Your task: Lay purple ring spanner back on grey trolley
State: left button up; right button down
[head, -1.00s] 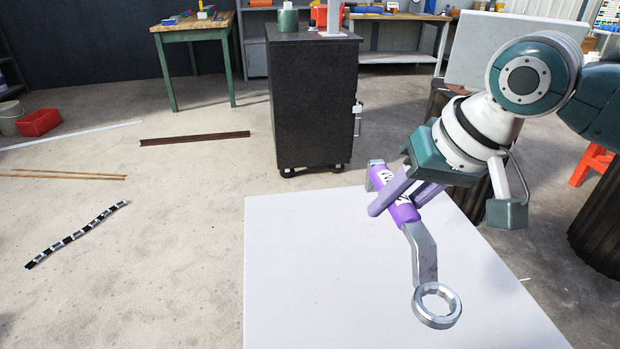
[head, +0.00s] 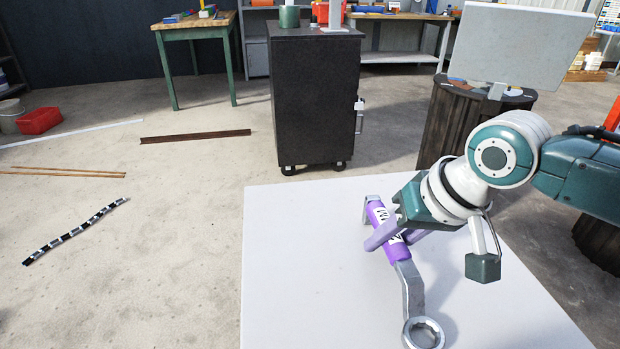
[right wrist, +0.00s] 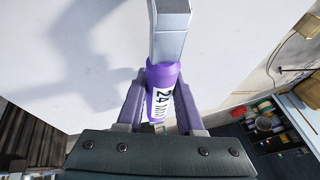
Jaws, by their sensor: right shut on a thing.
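The purple ring spanner (head: 410,287) has a purple sleeve with a white label and a bare metal shank ending in a ring. In the head view it slants over a pale grey flat top (head: 300,270), probably the grey trolley's; its sides are hidden. My right gripper (head: 388,236) is shut around the purple sleeve, with the ring end toward the bottom of the picture. The right wrist view shows the sleeve (right wrist: 162,95) between the two fingers. The spanner is low over the top; I cannot tell whether it touches. My left gripper is not in view.
The pale top is otherwise clear. A black cabinet (head: 315,105) on castors stands behind it. A dark ribbed drum (head: 450,125) bearing a pale panel (head: 520,45) stands at the back right. The floor at left holds a red bin (head: 40,121) and loose strips.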

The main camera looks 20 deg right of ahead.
jog(key=c, duration=0.5)
grip_release()
jog(key=shift+c, duration=0.2)
jog(key=shift+f, duration=0.15)
jog(key=shift+f+b, duration=0.15)
jog(key=shift+b, duration=0.55)
jog(key=s+a+r+n+g+p, duration=0.1)
jog(key=s+a+r+n+p, duration=0.1)
jog(key=s+r+p, duration=0.8)
jog(key=s+a+r+n+h+p, duration=0.15)
jog(key=s+r+p, duration=0.25)
jog(key=r+p, duration=1.05)
jog(key=s+a+r+n+g+p, duration=0.1)
jog(key=s+a+r+n+p, duration=0.15)
jog(key=s+r+p, duration=0.9)
jog(key=w+r+p, duration=0.2)
jog(key=r+p, duration=1.4)
jog(key=r, duration=0.2)
jog(key=w+r+p, duration=0.2)
jog(key=r+p, duration=1.4)
jog(key=r, duration=0.3)
jog(key=shift+w+a+m+p, duration=0.15)
jog(key=shift+m+p, duration=0.15)
